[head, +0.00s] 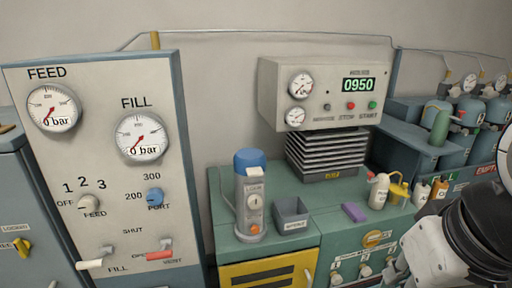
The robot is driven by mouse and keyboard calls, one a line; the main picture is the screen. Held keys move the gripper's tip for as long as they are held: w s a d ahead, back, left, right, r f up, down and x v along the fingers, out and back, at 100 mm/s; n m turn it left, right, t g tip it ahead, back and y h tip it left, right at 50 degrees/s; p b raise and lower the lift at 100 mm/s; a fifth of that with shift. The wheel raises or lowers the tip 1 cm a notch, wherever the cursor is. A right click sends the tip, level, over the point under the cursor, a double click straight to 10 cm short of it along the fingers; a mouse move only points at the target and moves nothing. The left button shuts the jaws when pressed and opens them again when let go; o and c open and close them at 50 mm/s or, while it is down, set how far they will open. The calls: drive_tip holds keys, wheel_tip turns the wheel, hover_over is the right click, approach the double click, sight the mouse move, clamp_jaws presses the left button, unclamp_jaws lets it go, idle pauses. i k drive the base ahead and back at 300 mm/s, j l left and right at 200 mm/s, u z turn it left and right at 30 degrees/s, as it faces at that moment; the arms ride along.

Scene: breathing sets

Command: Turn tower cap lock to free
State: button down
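The tower is a pale grey cylinder (252,212) with a blue cap (249,160), standing upright on the green bench top. A label plate on its upper front seems to read LOCK, but it is small. Below it is a small round knob (255,202), whose setting I cannot read. An orange round part (254,229) sits near the tower's foot. My arm, black and white, enters at the lower right, well apart from the tower. I cannot make out my gripper's fingers in this view.
A grey open bin (290,213) stands right of the tower, with a purple block (354,212) further right. Bottles (379,191) stand at the bench's right. The FEED/FILL panel (100,150) rises at left. A control box (325,94) reading 0950 is above black bellows (326,152).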

sight(255, 202)
drive_tip(key=k+j, duration=0.15)
drive_tip(key=j, duration=0.2)
drive_tip(key=k+j+z, duration=0.1)
drive_tip(key=j, duration=0.25)
drive_tip(key=k+j, duration=0.2)
drive_tip(key=j, duration=0.15)
drive_tip(key=k+j+z, duration=0.1)
drive_tip(key=j, duration=0.25)
